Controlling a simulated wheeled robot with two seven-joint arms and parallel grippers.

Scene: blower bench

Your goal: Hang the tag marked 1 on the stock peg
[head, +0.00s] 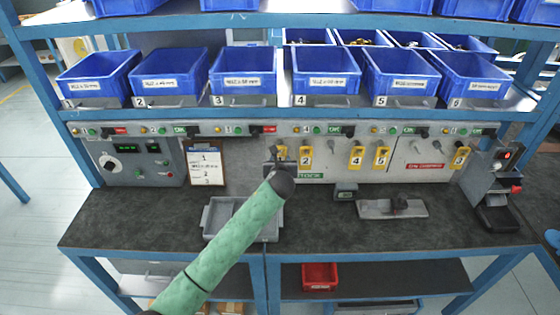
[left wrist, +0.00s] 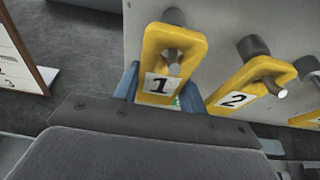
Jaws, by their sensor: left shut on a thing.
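The yellow tag marked 1 (left wrist: 159,86) is between the blue fingers of my left gripper (left wrist: 160,88), which is shut on it. A peg (left wrist: 174,54) shows in the slot of tag 1, its dark base behind the tag's top. In the head view, tag 1 (head: 282,153) is at the panel, just above my left gripper (head: 278,166), partly hidden. The yellow tag marked 2 (head: 305,156) hangs on a peg just to its right. A green label (head: 310,175), partly hidden by my arm, is below them. My right gripper is not in view.
Tags 4 (head: 357,157) and 5 (head: 381,157) hang farther right; another yellow tag (head: 460,158) hangs near the red label (head: 426,166). A clipboard (head: 206,164) stands left of my gripper. A grey tray (head: 217,216) lies under my arm. Blue bins (head: 245,74) line the shelf above.

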